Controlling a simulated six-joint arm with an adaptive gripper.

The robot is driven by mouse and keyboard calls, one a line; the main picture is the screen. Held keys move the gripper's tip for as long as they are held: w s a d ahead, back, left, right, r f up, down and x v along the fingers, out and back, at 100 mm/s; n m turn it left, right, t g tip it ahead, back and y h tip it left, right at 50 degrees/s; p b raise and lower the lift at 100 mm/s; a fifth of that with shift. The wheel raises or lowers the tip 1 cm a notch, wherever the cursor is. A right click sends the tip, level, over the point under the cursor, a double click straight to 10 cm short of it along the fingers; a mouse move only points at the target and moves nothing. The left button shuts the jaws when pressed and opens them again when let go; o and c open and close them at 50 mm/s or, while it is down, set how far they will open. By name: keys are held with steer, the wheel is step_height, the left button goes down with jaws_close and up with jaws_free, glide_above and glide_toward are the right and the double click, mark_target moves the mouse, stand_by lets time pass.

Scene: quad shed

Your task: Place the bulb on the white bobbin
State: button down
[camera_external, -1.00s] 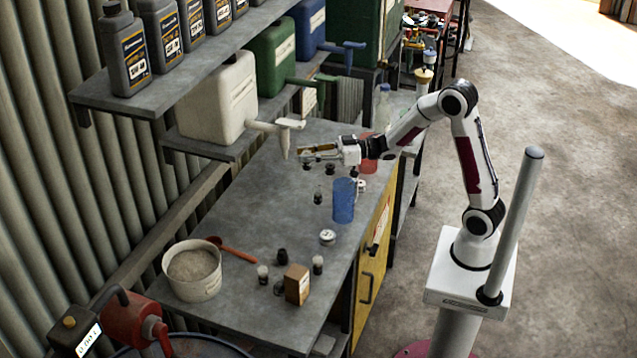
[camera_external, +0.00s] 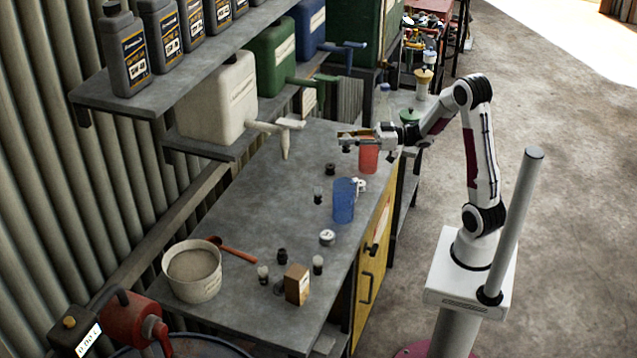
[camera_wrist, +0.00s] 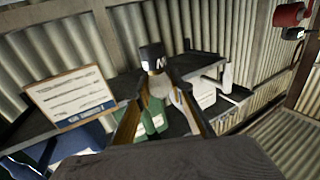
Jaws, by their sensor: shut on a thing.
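My gripper (camera_external: 345,143) is above the far part of the bench, to the left of the red cup. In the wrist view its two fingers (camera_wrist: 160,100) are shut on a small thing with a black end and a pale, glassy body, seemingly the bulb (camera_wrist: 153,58). In the external view the held thing is too small to make out clearly. A round white piece with a dark centre, likely the white bobbin (camera_external: 328,237), lies on the bench in front of the blue cup. Another white piece (camera_external: 361,186) is partly hidden behind the blue cup.
A blue cup (camera_external: 343,203) and a red cup (camera_external: 369,157) stand near the right edge. Several small dark and pale pieces, a brown box (camera_external: 297,285), a white bucket (camera_external: 193,277) and a red spoon (camera_external: 234,250) are nearer. The bench's middle left is clear. White tap (camera_external: 285,140) overhangs.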

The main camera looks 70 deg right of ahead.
steer(key=s+d, duration=0.5)
glide_above(361, 183)
steer(key=shift+m+h, duration=0.3)
steer(key=shift+w+f, duration=0.1)
steer(key=shift+f, duration=2.75)
steer(key=shift+f, duration=0.1)
steer(key=shift+f, duration=2.8)
steer(key=shift+f, duration=2.1)
steer(key=shift+f, duration=0.15)
